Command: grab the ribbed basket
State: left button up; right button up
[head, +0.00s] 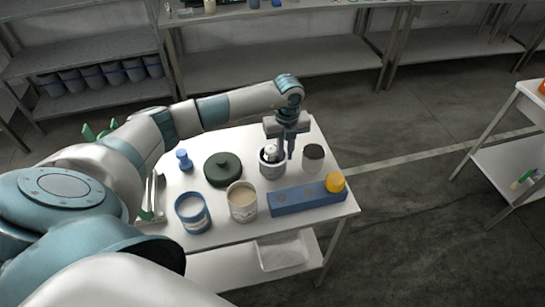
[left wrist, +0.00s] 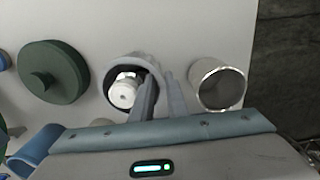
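The ribbed basket appears to be the small grey round container (head: 272,171) with a white knobbed piece (head: 270,152) in it, standing on the white table. In the left wrist view the grey container (left wrist: 152,66) shows its open top, with the white piece (left wrist: 123,92) inside. My left gripper (head: 286,155) points down at the container's right side. Its fingers (left wrist: 161,76) are apart, one over the opening and one just outside the right wall. I cannot tell whether they touch the wall. My right gripper is not in view.
A metal cylinder (head: 313,158) stands close right of the container; a dark green lidded pot (head: 222,169) is left.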

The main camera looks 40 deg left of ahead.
pick_arm(q)
grip_shut()
jog(key=shift+r, duration=0.2)
jog(key=shift+w+r+b, duration=0.1)
jog(key=shift+r+b, duration=0.75)
jog(key=shift+r, duration=0.1)
jog(key=shift+d+r+b, duration=0.15)
jog(key=shift+r+b, duration=0.35)
jog(key=shift+r, duration=0.35)
jog(key=d+r+b, duration=0.4)
jog(key=d+r, duration=0.3)
jog(key=d, duration=0.4)
jog(key=shift+s+d, duration=0.2)
jog(key=shift+s, duration=0.1)
